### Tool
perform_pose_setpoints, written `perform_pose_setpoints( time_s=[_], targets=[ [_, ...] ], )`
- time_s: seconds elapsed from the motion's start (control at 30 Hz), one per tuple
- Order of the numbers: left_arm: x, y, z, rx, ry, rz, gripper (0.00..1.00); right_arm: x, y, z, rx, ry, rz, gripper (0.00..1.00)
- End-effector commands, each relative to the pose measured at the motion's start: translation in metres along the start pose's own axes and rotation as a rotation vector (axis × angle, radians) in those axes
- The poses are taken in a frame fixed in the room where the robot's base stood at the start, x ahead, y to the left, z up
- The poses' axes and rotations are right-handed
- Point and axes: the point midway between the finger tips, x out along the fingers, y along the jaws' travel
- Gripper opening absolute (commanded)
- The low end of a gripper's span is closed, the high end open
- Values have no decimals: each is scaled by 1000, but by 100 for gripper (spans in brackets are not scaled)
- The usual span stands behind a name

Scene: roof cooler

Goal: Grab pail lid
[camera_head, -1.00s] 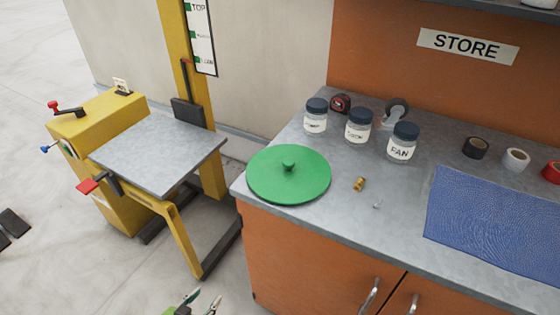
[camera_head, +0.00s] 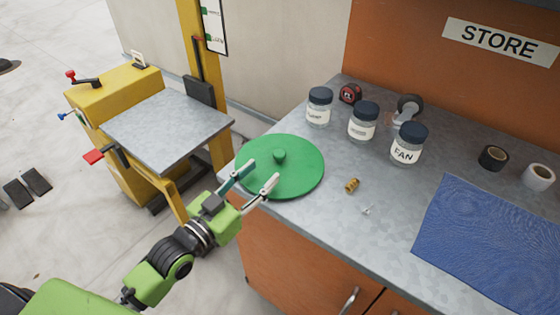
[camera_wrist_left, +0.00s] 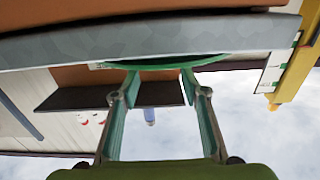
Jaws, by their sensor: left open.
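The green round pail lid (camera_head: 298,178) with a small knob (camera_head: 280,156) lies flat on the left end of the grey counter, its left edge over the counter's edge. My left gripper (camera_head: 263,174) is open and empty. In the head view its two fingertips overlap the lid's near left part, short of the knob. In the left wrist view the lid (camera_wrist_left: 168,62) shows as a thin green edge beyond the open fingers (camera_wrist_left: 160,82). I cannot tell whether the fingers touch it. My right gripper is not in view.
Three labelled jars (camera_head: 362,122) stand behind the lid on the counter (camera_head: 335,215). A brass fitting (camera_head: 352,185) lies right of the lid, and a blue mat (camera_head: 490,235) further right. A yellow lift with a grey platform (camera_head: 165,130) stands left, apart from the counter.

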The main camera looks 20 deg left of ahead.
Motion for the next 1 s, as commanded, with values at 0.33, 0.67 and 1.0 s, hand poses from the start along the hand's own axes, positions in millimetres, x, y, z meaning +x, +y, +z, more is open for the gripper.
perform_pose_setpoints(
  time_s=[0.33,0.67,1.0],
  targets=[
    [30,-2,0,1,0,-1,41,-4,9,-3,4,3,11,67],
    [72,-7,-1,1,0,-1,41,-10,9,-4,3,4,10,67],
    [77,-6,0,1,-2,-1,33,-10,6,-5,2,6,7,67]
  ],
)
